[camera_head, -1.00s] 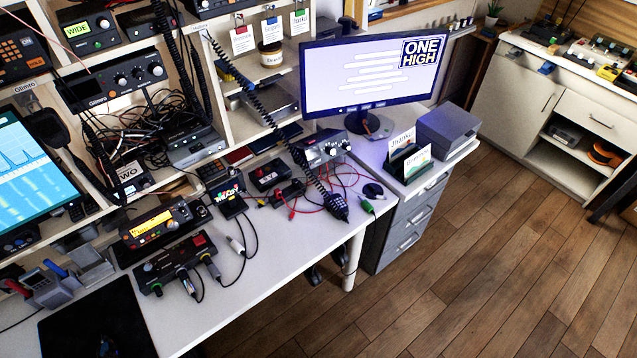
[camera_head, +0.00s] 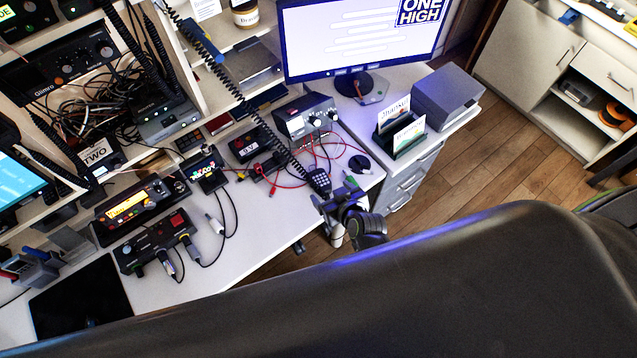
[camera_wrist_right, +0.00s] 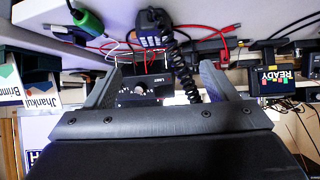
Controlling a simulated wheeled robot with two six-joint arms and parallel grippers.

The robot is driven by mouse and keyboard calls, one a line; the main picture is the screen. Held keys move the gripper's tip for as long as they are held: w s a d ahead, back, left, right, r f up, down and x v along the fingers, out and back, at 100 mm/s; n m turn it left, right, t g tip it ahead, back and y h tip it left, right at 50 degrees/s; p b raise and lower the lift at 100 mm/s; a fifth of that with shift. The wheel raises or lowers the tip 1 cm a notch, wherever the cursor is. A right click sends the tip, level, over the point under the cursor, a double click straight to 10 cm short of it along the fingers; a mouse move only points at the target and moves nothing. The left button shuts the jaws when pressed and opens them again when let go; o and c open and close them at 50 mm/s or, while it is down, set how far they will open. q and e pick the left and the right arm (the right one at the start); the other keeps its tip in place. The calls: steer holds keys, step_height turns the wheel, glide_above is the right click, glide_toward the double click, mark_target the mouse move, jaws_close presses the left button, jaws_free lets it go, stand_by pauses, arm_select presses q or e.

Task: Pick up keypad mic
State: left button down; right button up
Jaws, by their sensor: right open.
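The keypad mic (camera_head: 319,181) is a small black handset with light keys. It hangs on a coiled black cord near the front edge of the desk. In the right wrist view the keypad mic (camera_wrist_right: 152,28) shows at the top, between the lines of the two fingers and beyond their tips, with its cord beside it. My right gripper (camera_head: 328,205) is just below and right of the mic at the desk edge. In the right wrist view the gripper (camera_wrist_right: 158,78) is open and holds nothing. My left gripper is not in view.
A card holder (camera_head: 402,138) stands to the right. My dark arm covers the foreground. Open floor (camera_head: 475,160) is to the right.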

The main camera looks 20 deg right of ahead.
steer(key=b, duration=0.4)
glide_toward(318, 177)
steer(key=x, duration=0.3)
steer(key=shift+w+a+f, duration=0.1)
steer(key=shift+w+f, duration=0.05)
steer(key=shift+f, duration=0.3)
arm_select(q)
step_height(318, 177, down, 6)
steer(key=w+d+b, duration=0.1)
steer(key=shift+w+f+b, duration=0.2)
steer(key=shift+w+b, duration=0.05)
steer(key=shift+b, duration=0.05)
arm_select(e)
steer(key=shift+x, duration=0.75)
steer(key=b+x, duration=0.3)
steer(key=b, duration=0.1)
steer(key=shift+w+f, duration=0.2)
steer(key=shift+w, duration=0.15)
steer(key=shift+w+f+b, duration=0.2)
steer(key=shift+w+b, duration=0.35)
steer(key=shift+b, duration=0.2)
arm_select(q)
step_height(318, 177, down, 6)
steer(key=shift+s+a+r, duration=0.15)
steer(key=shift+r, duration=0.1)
